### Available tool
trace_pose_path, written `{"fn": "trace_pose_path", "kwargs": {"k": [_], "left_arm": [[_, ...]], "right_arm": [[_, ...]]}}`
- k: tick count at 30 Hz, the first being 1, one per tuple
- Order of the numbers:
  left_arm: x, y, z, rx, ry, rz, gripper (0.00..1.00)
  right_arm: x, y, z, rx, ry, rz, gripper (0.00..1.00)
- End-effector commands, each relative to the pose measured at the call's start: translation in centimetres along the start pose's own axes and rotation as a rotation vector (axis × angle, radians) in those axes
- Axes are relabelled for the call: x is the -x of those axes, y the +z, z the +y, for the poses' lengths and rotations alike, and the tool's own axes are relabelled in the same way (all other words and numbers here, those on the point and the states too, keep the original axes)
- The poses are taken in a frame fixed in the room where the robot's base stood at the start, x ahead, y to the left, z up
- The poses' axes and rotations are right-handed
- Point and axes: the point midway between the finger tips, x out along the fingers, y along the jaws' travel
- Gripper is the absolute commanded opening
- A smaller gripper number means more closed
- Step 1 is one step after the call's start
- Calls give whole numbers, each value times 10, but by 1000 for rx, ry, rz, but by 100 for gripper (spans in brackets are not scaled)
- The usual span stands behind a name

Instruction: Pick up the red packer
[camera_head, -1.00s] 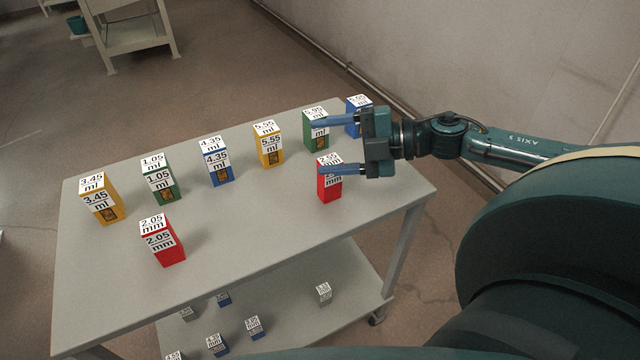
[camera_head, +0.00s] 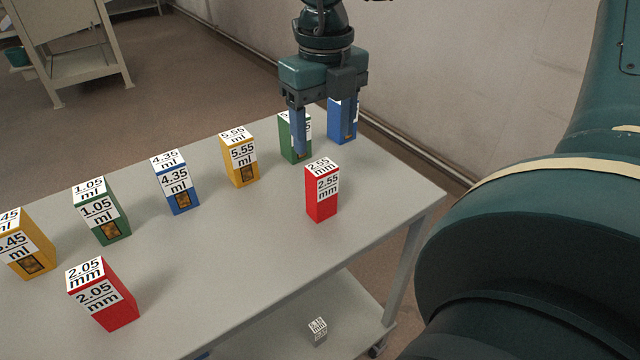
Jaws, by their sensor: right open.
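Two red packers stand upright on the grey table: one labelled 2.55 mm (camera_head: 321,192) right of centre, and one labelled 2.05 mm (camera_head: 102,295) at the front left. My right gripper (camera_head: 321,140) is open and empty and points downward behind the 2.55 mm packer, apart from it in the picture. Its blue fingers overlap the green box (camera_head: 286,140) and the blue box (camera_head: 350,131) behind, partly hiding them. I cannot tell whether the fingers touch either box. My left gripper is not in view.
A row of boxes runs along the table's back: yellow 5.55 ml (camera_head: 239,158), blue 4.35 ml (camera_head: 175,183), green 1.05 ml (camera_head: 101,212) and yellow 3.45 ml (camera_head: 27,250). The tabletop (camera_head: 220,255) between the red packers is clear. A small grey box (camera_head: 317,330) sits on the lower shelf.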

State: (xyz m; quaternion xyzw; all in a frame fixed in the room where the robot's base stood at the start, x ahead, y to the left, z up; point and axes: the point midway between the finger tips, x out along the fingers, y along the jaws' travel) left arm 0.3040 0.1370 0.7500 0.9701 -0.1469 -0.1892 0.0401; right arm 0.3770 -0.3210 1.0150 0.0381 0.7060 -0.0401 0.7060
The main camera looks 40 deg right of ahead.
Motion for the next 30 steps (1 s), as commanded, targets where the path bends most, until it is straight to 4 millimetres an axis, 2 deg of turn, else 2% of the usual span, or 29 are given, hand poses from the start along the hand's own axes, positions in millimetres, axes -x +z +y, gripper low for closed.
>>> {"fn": "trace_pose_path", "kwargs": {"k": [3,11,19,28,30], "left_arm": [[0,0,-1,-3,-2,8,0],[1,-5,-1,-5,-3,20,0],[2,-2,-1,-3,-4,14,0],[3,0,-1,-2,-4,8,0],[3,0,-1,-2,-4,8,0]], "right_arm": [[-20,0,0,0,1,3,65],[-40,-2,2,0,3,4,65],[-78,-4,6,0,4,3,65],[-82,-3,6,-1,3,-1,65],[-82,-3,6,-1,3,-1,61]]}}
